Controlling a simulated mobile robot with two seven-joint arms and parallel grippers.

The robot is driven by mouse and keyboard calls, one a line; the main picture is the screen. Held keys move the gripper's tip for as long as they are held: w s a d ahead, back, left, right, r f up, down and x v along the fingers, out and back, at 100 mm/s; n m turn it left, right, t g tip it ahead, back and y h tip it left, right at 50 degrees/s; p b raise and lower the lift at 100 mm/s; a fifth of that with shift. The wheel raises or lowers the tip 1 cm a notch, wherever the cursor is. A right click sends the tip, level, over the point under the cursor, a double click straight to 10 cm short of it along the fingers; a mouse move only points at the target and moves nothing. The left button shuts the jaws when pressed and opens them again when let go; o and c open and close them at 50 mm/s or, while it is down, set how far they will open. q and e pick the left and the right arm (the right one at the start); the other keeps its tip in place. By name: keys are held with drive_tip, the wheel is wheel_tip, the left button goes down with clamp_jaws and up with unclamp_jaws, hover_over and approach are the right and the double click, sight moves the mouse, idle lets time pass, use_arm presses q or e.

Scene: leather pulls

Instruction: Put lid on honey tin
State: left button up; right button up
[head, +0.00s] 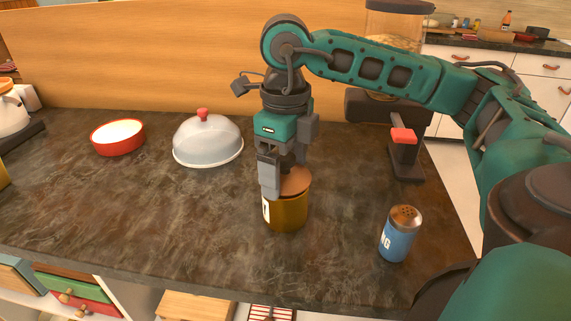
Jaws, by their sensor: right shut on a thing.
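The honey tin (287,213) is a gold-brown cylinder with a white label, standing upright on the dark counter. The lid (296,182), a copper-brown disc, is at the tin's mouth and looks a little tilted. I cannot tell whether it rests flush on the rim. My right gripper (284,172) points down over the tin and is shut on the lid. One finger hangs in front of the tin's left side and hides part of the lid and label. My left gripper is not in view.
A blue shaker (398,235) stands right of the tin, near the front edge. A grey dome with a red knob (208,141) and a red bowl (118,138) stand at the left. A grinder-like appliance (390,105) is behind. The counter (150,215) left of the tin is clear.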

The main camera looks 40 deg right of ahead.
drive_tip(key=shift+f, duration=0.15)
drive_tip(key=shift+f+b, duration=0.25)
drive_tip(key=shift+b, duration=0.2)
drive_tip(key=shift+f, duration=0.15)
idle(0.4)
drive_tip(key=o, duration=0.7)
drive_tip(key=shift+o, duration=0.2)
drive_tip(key=shift+r+p, duration=2.55)
drive_tip(key=shift+r, duration=1.05)
